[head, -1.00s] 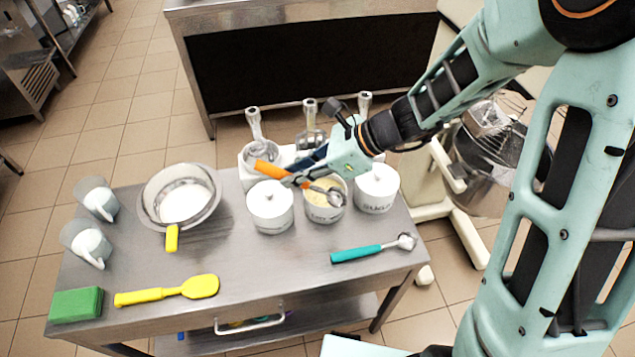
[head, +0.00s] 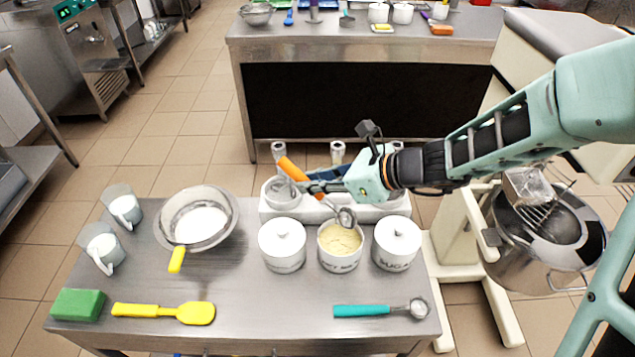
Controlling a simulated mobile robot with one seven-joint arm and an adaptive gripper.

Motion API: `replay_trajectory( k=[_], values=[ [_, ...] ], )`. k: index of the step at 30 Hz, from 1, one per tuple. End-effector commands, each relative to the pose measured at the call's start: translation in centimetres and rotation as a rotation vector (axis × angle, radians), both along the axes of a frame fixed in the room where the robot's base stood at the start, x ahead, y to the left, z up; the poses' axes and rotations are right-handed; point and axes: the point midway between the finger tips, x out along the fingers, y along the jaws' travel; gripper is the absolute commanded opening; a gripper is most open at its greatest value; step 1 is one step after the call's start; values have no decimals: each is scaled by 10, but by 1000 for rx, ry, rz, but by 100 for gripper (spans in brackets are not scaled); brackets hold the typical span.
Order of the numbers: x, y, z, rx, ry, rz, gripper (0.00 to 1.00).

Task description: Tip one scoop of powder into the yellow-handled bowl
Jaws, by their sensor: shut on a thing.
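My gripper (head: 318,185) is shut on an orange-handled scoop (head: 291,168). Its metal bowl end (head: 346,217) hangs over the back rim of the open canister of pale yellow powder (head: 340,240). The scoop is tilted, handle up to the left; I cannot tell whether it holds powder. The yellow-handled bowl (head: 231,222) is a metal bowl at the left of the table, with white contents and its yellow handle (head: 177,259) pointing to the front. It stands apart from my gripper, to the left.
Lidded canisters stand left (head: 283,262) and right (head: 397,263) of the open one. A teal-handled scoop (head: 362,310), a yellow spatula (head: 195,313), a green sponge (head: 78,305) and two jugs (head: 103,250) (head: 123,207) lie around. A white rack is behind. The table's middle front is clear.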

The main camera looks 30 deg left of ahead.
Motion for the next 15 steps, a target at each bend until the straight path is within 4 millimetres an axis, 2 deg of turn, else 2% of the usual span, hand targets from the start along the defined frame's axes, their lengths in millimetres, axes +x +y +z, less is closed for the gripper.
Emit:
replay_trajectory(
  k=[15],
  values=[
    [0, 3, -40, -1, -1, 1, 0]
  ],
)
